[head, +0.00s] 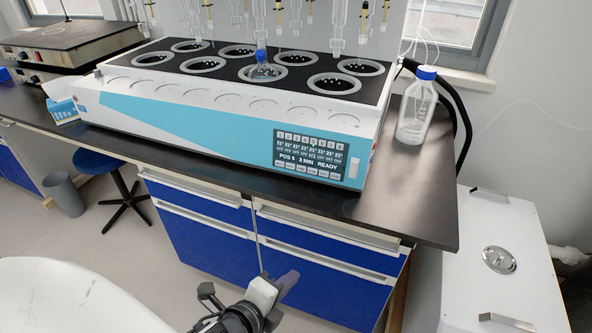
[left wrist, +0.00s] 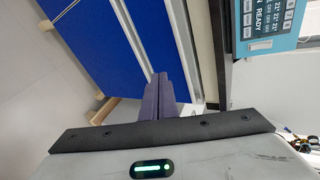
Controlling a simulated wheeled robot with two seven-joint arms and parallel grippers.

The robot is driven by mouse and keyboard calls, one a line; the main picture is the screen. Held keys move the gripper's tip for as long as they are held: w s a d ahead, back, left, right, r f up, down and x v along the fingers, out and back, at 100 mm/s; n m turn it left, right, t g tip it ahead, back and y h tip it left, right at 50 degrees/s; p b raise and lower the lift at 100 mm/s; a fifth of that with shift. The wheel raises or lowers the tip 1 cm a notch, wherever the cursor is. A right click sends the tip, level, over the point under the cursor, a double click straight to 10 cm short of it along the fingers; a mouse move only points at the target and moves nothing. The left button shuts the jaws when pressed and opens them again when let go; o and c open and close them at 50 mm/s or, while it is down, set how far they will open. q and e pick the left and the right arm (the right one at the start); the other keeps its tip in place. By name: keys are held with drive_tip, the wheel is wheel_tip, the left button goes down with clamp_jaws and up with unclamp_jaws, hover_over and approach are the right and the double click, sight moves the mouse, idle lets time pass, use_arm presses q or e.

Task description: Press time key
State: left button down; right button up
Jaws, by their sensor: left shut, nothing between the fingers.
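The multi distiller (head: 230,125) stands on the dark bench top, its dark control panel (head: 310,157) at the right of its front. The display reads "POS 5 3 MIN READY", with a row of small keys below. The key labels are too small to read, so I cannot tell which is the time key. Part of the panel also shows sideways in the left wrist view (left wrist: 268,20). My left gripper (head: 291,279) is shut and empty, in front of the blue drawers, below and apart from the panel. It also shows in the wrist view (left wrist: 160,77). My right gripper is not in view.
A glass bottle with a blue cap (head: 415,108) stands right of the distiller. The bench's front edge (head: 350,215) lies between my gripper and the panel in height. Blue drawers (head: 205,225) are below. A blue stool (head: 105,170) stands at left, a white cabinet (head: 500,230) at right.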

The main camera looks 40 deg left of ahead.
sight(301, 169)
use_arm(q)
drive_tip(key=w+a+r+m+t+y+p, duration=0.1)
drive_tip(key=w+a+r+m, duration=0.1)
drive_tip(key=r+m, duration=0.5)
drive_tip(key=w+a+r+m+t+y, duration=0.2)
drive_tip(key=a+r+m, duration=0.3)
drive_tip(key=r+m, duration=0.2)
drive_tip(key=shift+w+r+p, duration=0.35)
drive_tip(key=shift+p, duration=0.05)
drive_tip(key=shift+w, duration=0.1)
drive_tip(key=x, duration=1.3)
drive_tip(key=shift+w+a, duration=0.25)
drive_tip(key=shift+w, duration=0.05)
